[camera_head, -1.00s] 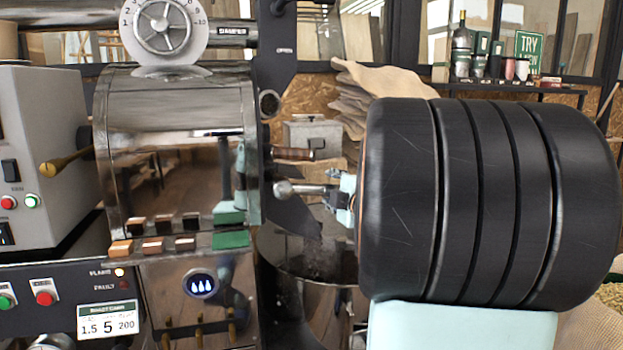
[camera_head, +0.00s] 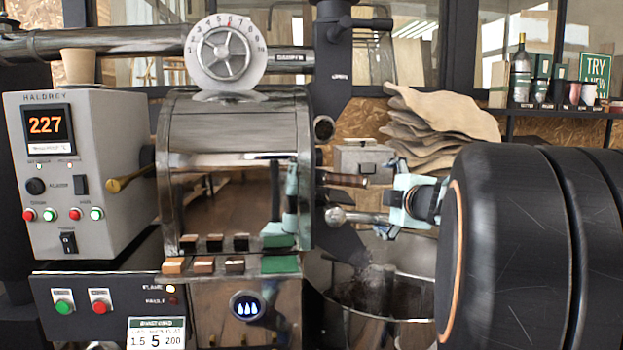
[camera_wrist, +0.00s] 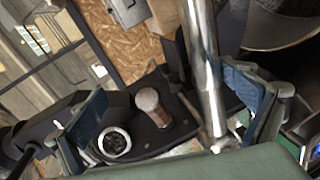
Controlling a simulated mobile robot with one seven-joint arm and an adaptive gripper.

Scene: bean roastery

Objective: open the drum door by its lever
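The drum lever (camera_head: 370,217) is a metal rod with a round ball knob (camera_head: 335,216) at its left end, at the lower right of the shiny roaster drum (camera_head: 235,130). My gripper (camera_head: 393,203), with pale mint fingers, comes from the right around the rod's right part. In the wrist view the metal rod (camera_wrist: 203,65) runs between my two spread fingers, closer to the right one. My gripper is open there, with a clear gap to the left finger. Whether the right finger touches the rod cannot be told. The rod's right end is hidden behind my gripper.
A wooden-handled part (camera_head: 343,179) sticks out just above the lever. A round metal bin (camera_head: 375,300) stands below. A grey control box (camera_head: 75,170) reading 227 is at left. Folded sacks (camera_head: 435,125) lie behind. My dark arm fills the right side.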

